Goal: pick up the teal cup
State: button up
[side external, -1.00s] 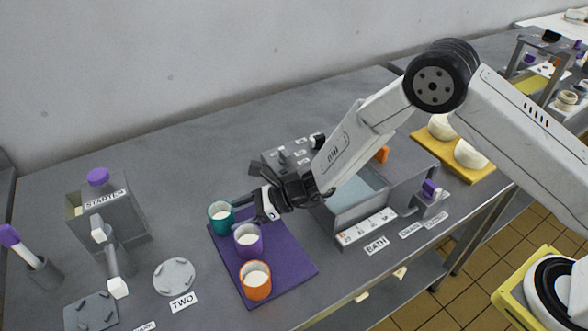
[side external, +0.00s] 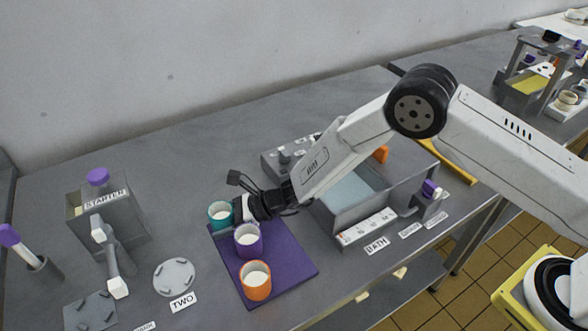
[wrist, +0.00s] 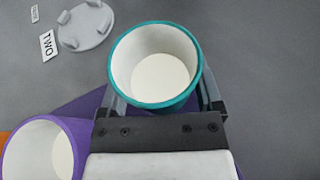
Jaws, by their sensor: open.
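In the wrist view the teal cup (wrist: 157,70) sits between the two fingers of my gripper (wrist: 162,100), one finger on each side. My gripper (side external: 237,208) is open and low at the cup's right side in the side view. The cup hides parts of the fingers, so I cannot tell whether they touch it.
A purple cup (side external: 248,240) stands close to the teal cup, just in front of my gripper. An orange cup (side external: 257,281) stands farther forward on the mat. A grey bath (side external: 352,205) is to the right. A round plate (side external: 176,278) labelled TWO is to the left.

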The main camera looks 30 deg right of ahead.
jog(key=c, duration=1)
jog(key=shift+r, duration=0.1)
jog(key=shift+r, duration=0.7)
jog(key=shift+s+d+r, duration=1.15)
jog(key=shift+s+r, duration=0.75)
jog(key=shift+s, duration=0.1)
jog(key=shift+s+d+r, duration=1.2)
jog(key=shift+s+r, duration=0.7)
jog(key=shift+s, duration=0.15)
jog(key=shift+s+d+r, duration=1.15)
jog(key=shift+s+r, duration=0.75)
jog(key=shift+s, duration=0.1)
